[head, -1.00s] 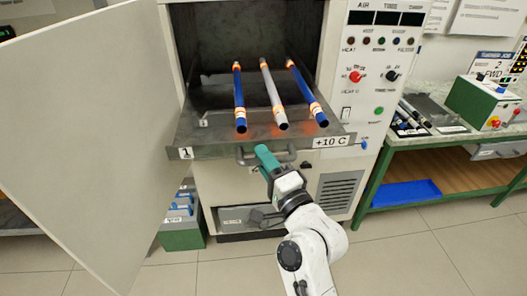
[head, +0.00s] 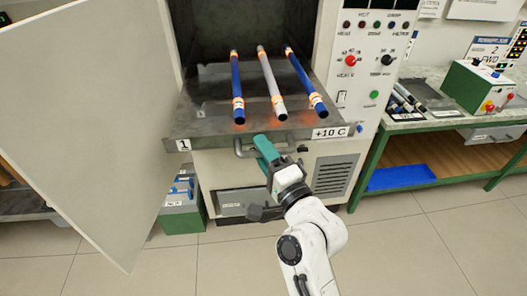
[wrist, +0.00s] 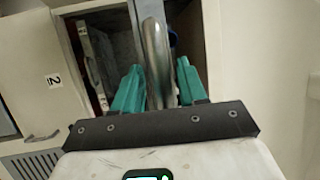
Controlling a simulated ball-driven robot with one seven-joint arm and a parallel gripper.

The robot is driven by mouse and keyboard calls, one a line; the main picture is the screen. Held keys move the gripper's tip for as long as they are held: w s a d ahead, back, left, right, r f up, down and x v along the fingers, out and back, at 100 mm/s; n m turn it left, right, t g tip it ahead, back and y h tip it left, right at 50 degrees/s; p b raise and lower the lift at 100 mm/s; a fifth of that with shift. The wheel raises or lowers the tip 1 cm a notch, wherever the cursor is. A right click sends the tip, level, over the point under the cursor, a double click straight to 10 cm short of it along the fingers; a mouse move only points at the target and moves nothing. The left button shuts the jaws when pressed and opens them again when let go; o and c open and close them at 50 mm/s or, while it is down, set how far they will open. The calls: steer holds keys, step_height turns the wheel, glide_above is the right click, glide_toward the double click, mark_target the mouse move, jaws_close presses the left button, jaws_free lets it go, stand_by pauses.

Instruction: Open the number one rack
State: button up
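The number one rack (head: 220,133) is a grey metal shelf with a "1" label at its front left and a "+10 C" label at its front right. It sticks out of the open oven. My gripper (head: 264,148) is at the rack's front handle (head: 241,150).
The oven's large pale door (head: 85,120) stands open at left. A control panel (head: 365,60) is right of the opening. A green-framed bench (head: 425,125) with a green box (head: 480,88) stands at right. A green bin (head: 182,215) is low at left. The floor at right is clear.

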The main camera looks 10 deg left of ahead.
steer(key=b+v, duration=0.2)
steer(key=v, duration=0.8)
steer(key=shift+s+d+b, duration=0.25)
steer(key=shift+b, duration=0.15)
steer(key=shift+f, duration=0.1)
steer(key=s+d+f+n+g+h, duration=0.3)
steer(key=s+d+f, duration=0.1)
steer(key=d+f, duration=0.4)
steer(key=s+d+f+n+g+h, duration=0.3)
steer(key=s+d+f+h, duration=0.15)
steer(key=f, duration=0.55)
steer(key=s+d+f+n+g+h, duration=0.1)
steer(key=s+d+f+g+h, duration=0.1)
steer(key=s+d+f+g, duration=0.2)
steer(key=s+d+f+n+g+h, duration=0.1)
steer(key=s+d+f+g+h, duration=0.2)
steer(key=s+d, duration=0.8)
steer(key=s+f+g, duration=0.1)
steer(key=s, duration=0.4)
steer(key=shift+n+g, duration=0.3)
steer(key=shift+n, duration=0.1)
